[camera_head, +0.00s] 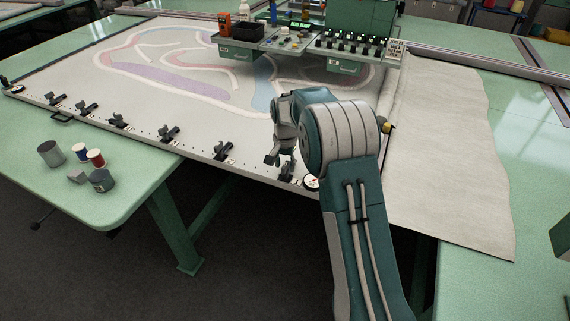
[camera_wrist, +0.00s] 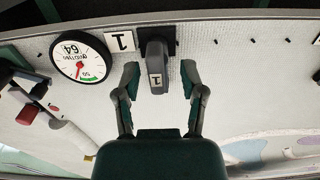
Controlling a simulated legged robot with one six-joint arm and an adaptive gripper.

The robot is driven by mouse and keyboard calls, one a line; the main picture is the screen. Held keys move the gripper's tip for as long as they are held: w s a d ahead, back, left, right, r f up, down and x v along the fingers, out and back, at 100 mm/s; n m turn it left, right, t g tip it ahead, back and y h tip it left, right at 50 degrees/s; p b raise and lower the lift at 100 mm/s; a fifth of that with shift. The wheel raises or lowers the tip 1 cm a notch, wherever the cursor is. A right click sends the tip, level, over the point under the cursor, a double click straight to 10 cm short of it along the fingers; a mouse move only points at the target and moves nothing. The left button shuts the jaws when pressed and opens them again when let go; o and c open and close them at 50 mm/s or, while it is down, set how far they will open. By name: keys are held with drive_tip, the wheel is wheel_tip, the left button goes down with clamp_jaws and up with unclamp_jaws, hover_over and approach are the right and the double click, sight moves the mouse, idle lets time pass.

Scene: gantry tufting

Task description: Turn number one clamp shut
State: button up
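My gripper (camera_wrist: 160,76) is open, with one teal-padded finger on each side of the lever and a visible gap on both sides. In the head view my gripper (camera_head: 279,158) is low over the front edge of the frame, and my arm and gripper hide much of this spot.
A round dial gauge (camera_wrist: 80,57) sits beside the clamp. Several other black clamps line the front rail, including one nearby (camera_head: 222,150). The patterned cloth (camera_head: 110,55) fills the frame. Spools and cups (camera_head: 96,158) stand on the left table. A control box (camera_head: 345,45) is behind.

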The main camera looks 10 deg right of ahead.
sight(285, 163)
wheel_tip(285, 163, up, 12)
idle(0.6)
